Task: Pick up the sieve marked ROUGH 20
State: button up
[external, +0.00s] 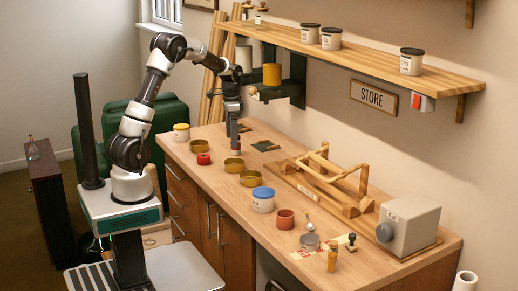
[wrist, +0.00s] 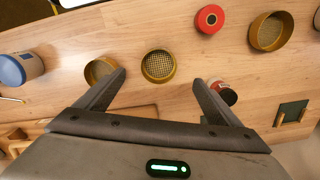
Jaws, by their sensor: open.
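Three round brass-rimmed sieves with mesh stand on the bench. One sieve (wrist: 270,32) is at the upper right of the wrist view, one (wrist: 158,66) is in the middle, and one (wrist: 100,72) is left of it, partly hidden by my left finger. In the external view they show as the far sieve (external: 200,146), the middle sieve (external: 234,164) and the near sieve (external: 250,179). No ROUGH 20 marking is readable on any. My gripper (wrist: 160,77) is open and empty, pointing down above the bench, with the middle sieve appearing between its fingers.
A red round item (wrist: 211,18), a dark-red jar (wrist: 223,93) and a blue-lidded jar (wrist: 22,68) stand near the sieves. A green pad (wrist: 290,113) lies at right. A wooden frame (external: 325,180) and grey box (external: 409,224) occupy the bench; a shelf (external: 350,55) overhangs behind.

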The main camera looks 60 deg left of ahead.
send_over(234, 160)
jog(key=s+d, duration=0.2)
jog(key=d, duration=0.1)
notch_tip(234, 160, down, 6)
jog(key=shift+s+d+r, duration=0.1)
jog(key=shift+s, duration=0.05)
jog(key=f, duration=0.5)
jog(key=shift+w+d, duration=0.15)
jog(key=shift+w, duration=0.15)
jog(key=c, duration=1.3)
